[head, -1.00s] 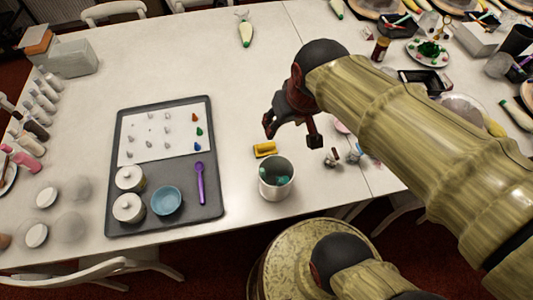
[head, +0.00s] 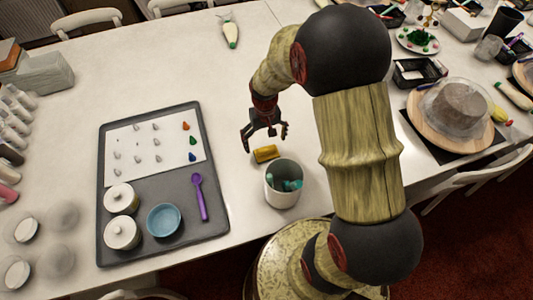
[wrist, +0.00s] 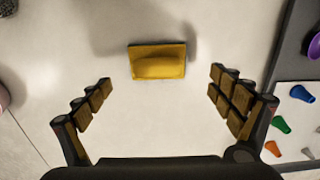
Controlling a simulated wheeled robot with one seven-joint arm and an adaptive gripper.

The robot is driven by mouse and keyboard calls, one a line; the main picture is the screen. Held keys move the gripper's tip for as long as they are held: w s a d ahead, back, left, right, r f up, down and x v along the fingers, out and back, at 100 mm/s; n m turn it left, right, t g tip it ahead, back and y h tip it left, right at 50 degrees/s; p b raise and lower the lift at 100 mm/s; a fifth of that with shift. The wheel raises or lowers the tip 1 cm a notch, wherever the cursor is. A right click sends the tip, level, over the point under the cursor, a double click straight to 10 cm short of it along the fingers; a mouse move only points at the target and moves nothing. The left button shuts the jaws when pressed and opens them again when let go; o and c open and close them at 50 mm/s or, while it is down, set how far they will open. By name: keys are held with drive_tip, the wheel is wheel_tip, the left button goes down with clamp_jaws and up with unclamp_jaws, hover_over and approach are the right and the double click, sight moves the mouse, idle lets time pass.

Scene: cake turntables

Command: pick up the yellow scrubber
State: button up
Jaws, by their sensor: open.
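The yellow scrubber (head: 266,153) lies flat on the white table, just behind the grey-white cup in the head view. In the wrist view the scrubber (wrist: 158,61) is a yellow block with a dark edge, ahead of and between the fingers. My gripper (head: 265,138) is open and empty above the table, close behind the scrubber. In the wrist view both fingers of my gripper (wrist: 163,92) are spread wide, with the scrubber beyond their tips and not touched.
A cup (head: 283,187) with teal things in it stands close in front of the scrubber. A dark tray (head: 211,216) with jars, a blue bowl (head: 163,219) and a purple spoon (head: 200,198) is to the left.

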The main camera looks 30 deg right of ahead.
sight(267, 148)
drive_tip(key=f, duration=0.1)
drive_tip(key=f+b, duration=0.1)
drive_tip(key=f, duration=0.1)
drive_tip(key=f+b, duration=0.1)
drive_tip(key=shift+s+d+f, duration=0.15)
drive_tip(key=shift+s, duration=0.15)
drive_tip(key=shift+f, duration=0.4)
drive_tip(key=c, duration=1.4)
drive_tip(key=shift+o, duration=0.2)
drive_tip(key=shift+r, duration=0.1)
wheel_tip(267, 148, up, 10)
drive_tip(key=p, duration=0.3)
